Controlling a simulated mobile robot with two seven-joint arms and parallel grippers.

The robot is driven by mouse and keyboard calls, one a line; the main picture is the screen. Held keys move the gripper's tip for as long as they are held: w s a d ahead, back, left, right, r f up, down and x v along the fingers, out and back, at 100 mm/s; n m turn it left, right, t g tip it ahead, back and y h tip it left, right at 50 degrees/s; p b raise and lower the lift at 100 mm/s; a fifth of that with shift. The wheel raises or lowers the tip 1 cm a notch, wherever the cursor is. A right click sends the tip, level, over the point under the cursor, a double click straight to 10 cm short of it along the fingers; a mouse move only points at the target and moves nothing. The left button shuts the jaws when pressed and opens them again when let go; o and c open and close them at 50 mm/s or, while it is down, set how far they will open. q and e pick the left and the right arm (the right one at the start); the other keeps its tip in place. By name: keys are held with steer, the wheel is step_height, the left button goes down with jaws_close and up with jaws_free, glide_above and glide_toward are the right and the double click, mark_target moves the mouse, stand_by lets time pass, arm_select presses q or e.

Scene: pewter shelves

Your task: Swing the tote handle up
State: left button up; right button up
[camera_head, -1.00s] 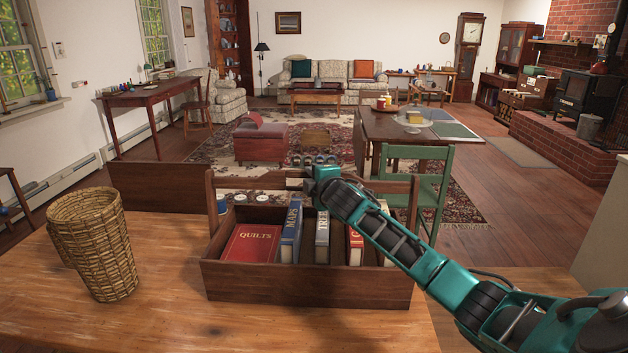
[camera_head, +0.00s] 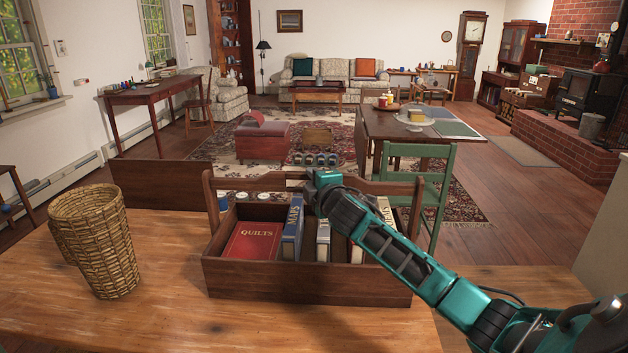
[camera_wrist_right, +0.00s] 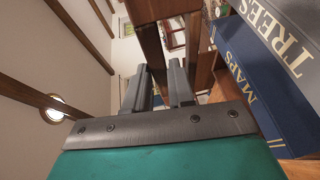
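The wooden tote (camera_head: 300,282) stands on the near table with books in it. Its wooden handle (camera_head: 262,183) spans the tote above the books, raised between the two ends. My right gripper (camera_head: 312,190) is at the middle of the handle, its fingers largely hidden by my wrist in the head view. In the right wrist view, the handle bar (camera_wrist_right: 150,42) passes between the two dark fingers of my right gripper (camera_wrist_right: 160,82), which appear closed on it. My left gripper is not in view.
A wicker basket (camera_head: 98,240) stands left of the tote on the table (camera_head: 165,300). The tote holds a red quilts book (camera_head: 253,242), a blue maps book (camera_head: 292,228) and others. A green chair (camera_head: 436,185) stands behind. The table front is clear.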

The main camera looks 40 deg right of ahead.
steer(key=shift+o, duration=0.6)
steer(key=shift+s+f, duration=0.1)
steer(key=shift+f, duration=0.2)
steer(key=shift+a, duration=0.1)
steer(key=v, duration=1.3)
steer(key=shift+p, duration=0.3)
steer(key=shift+r, duration=0.15)
steer(key=s+a+f+m+g+y, duration=0.25)
steer(key=a+f, duration=0.25)
steer(key=f, duration=0.4)
steer(key=s+a+f+m+g+y, duration=0.15)
steer(key=s+a+f, duration=0.25)
steer(key=f, duration=0.5)
steer(key=s+a+f+m+g+y, duration=0.1)
steer(key=s+a+f+m+y, duration=0.2)
steer(key=s+a+f+m, duration=0.4)
steer(key=s+a+f, duration=0.3)
steer(key=s+a, duration=0.2)
steer(key=shift+s+a+f, duration=0.15)
steer(key=shift+a+f, duration=0.1)
